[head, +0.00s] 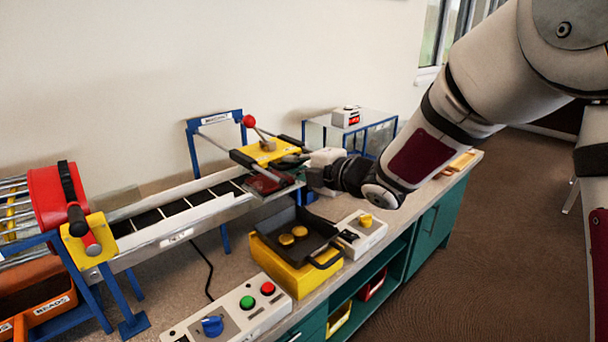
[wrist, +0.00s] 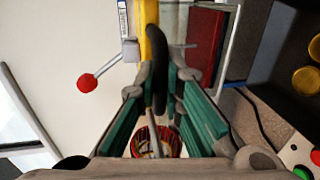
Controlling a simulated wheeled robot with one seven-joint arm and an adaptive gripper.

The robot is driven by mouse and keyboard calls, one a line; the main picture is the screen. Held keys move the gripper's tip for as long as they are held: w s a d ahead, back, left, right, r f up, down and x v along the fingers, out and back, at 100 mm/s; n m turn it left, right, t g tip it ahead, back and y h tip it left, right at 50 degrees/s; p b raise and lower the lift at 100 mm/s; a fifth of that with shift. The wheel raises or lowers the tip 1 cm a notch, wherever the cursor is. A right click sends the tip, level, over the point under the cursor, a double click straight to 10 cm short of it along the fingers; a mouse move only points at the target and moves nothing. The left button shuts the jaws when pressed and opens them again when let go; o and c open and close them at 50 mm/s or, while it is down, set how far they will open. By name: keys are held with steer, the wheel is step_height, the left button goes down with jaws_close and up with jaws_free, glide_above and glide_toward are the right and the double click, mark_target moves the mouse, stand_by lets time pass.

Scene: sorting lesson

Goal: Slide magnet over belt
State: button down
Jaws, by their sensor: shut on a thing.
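The magnet carriage has a yellow plate (head: 270,151) with black side bars and a lever with a red ball (head: 249,121). It sits on grey rails of a blue frame at the belt's far right end. A dark red block (head: 265,183) shows below it. The black slatted belt (head: 175,208) runs down to the left. My gripper (wrist: 160,80) is shut on the carriage's black handle (wrist: 156,60), which stands between its teal finger pads. In the head view my gripper (head: 305,163) comes in from the right, and its fingertips are partly hidden.
A red drum (head: 47,198) stands at the belt's left end. A yellow box with a black tray (head: 300,235) of yellow discs stands in front of the belt. Control boxes (head: 235,310) line the front edge. A clear case (head: 368,130) is behind my gripper.

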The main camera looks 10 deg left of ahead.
steer(key=shift+d, duration=0.1)
steer(key=c, duration=1.7)
jaws_free()
steer(key=v, duration=1.2)
